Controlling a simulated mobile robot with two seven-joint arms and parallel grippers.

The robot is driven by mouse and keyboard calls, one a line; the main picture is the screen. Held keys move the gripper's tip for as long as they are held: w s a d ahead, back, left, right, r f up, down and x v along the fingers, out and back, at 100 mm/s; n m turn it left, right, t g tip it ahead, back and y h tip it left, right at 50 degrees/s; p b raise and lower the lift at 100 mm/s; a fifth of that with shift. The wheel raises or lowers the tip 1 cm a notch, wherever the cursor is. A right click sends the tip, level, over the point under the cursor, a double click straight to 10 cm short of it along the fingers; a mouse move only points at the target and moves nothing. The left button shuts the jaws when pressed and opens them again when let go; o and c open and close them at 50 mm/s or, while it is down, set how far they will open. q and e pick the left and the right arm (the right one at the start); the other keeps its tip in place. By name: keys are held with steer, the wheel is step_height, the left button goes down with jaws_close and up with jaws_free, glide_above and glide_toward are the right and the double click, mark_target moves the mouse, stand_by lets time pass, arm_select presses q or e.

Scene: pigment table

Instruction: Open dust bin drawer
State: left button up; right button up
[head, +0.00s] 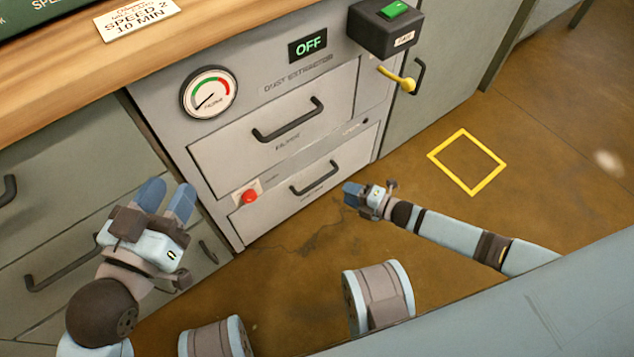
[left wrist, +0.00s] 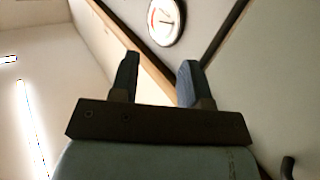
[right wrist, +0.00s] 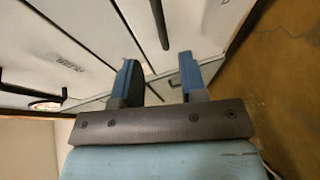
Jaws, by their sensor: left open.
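The grey dust extraction cabinet has an upper drawer (head: 235,150) with a black bar handle (head: 288,120) and a lower drawer (head: 345,160) with its own black handle (head: 315,178). Both drawers look shut. My right gripper (head: 347,196) is in front of the lower drawer, right of its handle and apart from it. In the right wrist view its fingers (right wrist: 158,80) are open and empty, with a dark handle (right wrist: 160,22) ahead of them. My left gripper (head: 165,195) is open and empty, left of the cabinet; its fingers (left wrist: 158,80) show apart in the left wrist view.
A red knob (head: 249,196) sits at the lower drawer's left. Above are a round gauge (head: 209,92), an OFF display (head: 307,45), a switch box (head: 385,30) and a yellow lever (head: 398,80). A yellow square (head: 467,162) marks clear floor to the right.

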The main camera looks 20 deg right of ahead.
mark_target(320, 182)
steer(key=b+x, duration=0.3)
steer(key=x, duration=0.7)
steer(key=shift+w+a+f+b, duration=0.1)
steer(key=shift+w+a+b, duration=0.2)
steer(key=shift+b, duration=0.1)
arm_select(q)
steer(key=w+m, duration=0.1)
steer(key=w+a+m+t+h, duration=0.1)
steer(key=m, duration=0.1)
steer(key=shift+a+r, duration=0.15)
steer(key=shift+r, duration=0.15)
arm_select(e)
steer(key=shift+d, duration=0.1)
jaws_close()
